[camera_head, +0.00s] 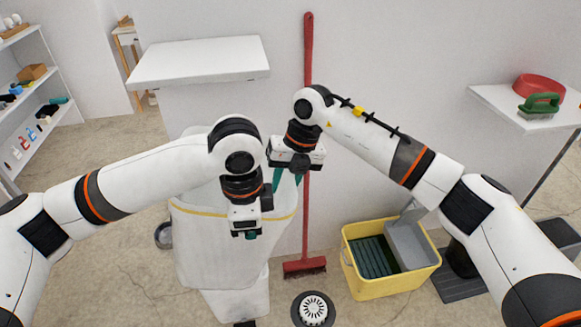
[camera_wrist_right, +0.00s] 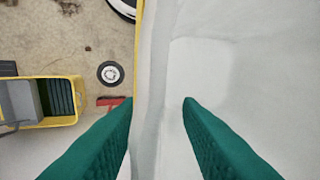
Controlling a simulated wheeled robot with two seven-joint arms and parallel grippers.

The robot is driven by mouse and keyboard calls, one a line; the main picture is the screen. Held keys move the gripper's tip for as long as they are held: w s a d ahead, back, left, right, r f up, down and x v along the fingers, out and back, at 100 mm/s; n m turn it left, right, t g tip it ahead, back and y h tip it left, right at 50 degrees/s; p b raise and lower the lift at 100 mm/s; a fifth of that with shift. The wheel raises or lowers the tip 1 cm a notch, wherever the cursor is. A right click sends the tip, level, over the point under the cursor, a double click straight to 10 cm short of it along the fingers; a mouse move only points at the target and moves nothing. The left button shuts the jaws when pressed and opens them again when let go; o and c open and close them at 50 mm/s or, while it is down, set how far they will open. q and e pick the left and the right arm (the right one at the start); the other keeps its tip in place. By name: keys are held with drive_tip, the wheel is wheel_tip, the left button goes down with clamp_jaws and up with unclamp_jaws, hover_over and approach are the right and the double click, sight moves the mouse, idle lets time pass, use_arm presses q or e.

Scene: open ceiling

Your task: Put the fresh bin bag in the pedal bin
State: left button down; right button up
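The white bin bag (camera_head: 225,250) with a yellow band round its upper edge hangs around the upper part of the white pedal bin (camera_head: 237,303), whose lower body shows below it. My left gripper (camera_head: 246,235) points down at the bag's front; its fingertips are mostly hidden. My right gripper (camera_head: 286,180) is over the bag's back right edge, green fingers pointing down. In the right wrist view the right gripper (camera_wrist_right: 158,101) has its fingers apart, with pale bag film (camera_wrist_right: 158,60) and the yellow edge (camera_wrist_right: 138,45) beneath. Whether they touch it is unclear.
A red broom (camera_head: 305,265) leans on the wall behind the bin. A white ledge (camera_head: 200,62) is behind; a shelf (camera_head: 490,100) holds a green brush (camera_head: 540,105).

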drive_tip(key=shift+f, duration=0.25)
drive_tip(key=shift+a, duration=0.1)
clamp_jaws()
use_arm(q)
drive_tip(key=c, duration=1.6)
unclamp_jaws()
drive_tip(key=shift+o, duration=0.2)
